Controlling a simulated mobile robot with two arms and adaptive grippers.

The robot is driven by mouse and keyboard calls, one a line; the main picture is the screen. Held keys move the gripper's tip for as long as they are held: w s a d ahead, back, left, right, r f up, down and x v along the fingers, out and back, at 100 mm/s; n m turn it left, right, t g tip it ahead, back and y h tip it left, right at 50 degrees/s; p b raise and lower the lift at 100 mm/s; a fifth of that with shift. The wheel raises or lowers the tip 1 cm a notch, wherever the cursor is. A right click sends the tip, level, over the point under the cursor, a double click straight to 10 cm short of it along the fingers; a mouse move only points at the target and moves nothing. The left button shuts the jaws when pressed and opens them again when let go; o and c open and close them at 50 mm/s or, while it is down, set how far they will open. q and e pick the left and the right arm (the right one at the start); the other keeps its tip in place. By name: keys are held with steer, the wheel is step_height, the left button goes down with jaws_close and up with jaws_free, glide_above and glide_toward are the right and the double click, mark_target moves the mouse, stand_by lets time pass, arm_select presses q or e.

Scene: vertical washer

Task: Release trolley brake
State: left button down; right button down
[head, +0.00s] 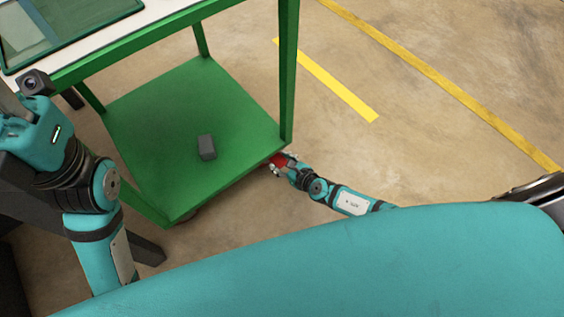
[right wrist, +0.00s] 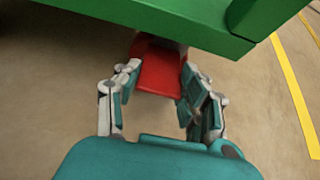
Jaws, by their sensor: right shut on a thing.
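The green trolley (head: 190,120) stands in front of me, with a lower shelf and a corner post on the right. A red brake pedal (head: 278,160) sticks out low under its right corner. In the right wrist view the red pedal (right wrist: 160,72) comes out from beneath the green shelf edge. My right gripper (head: 279,167) is at the pedal, and its fingers (right wrist: 158,88) lie on either side of it, shut on it. My left arm is at the left by the trolley, but its fingers do not show.
A small dark grey block (head: 206,147) lies on the lower shelf. A tray-like panel (head: 60,30) lies on the white trolley top. The concrete floor (head: 400,150) to the right is clear, with yellow lines (head: 345,90) painted on it.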

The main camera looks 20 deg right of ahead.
mark_target(284, 165)
steer(key=c, duration=0.7)
jaws_free()
steer(key=shift+s+d+r, duration=0.1)
steer(key=shift+s+r, duration=0.1)
steer(key=shift+s, duration=0.3)
steer(key=shift+v, duration=1.05)
steer(key=s+d, duration=0.1)
steer(key=s, duration=0.2)
steer(key=s+d, duration=0.2)
steer(key=s, duration=0.2)
steer(key=s+d, duration=0.1)
steer(key=s, duration=0.3)
steer(key=shift+d, duration=0.15)
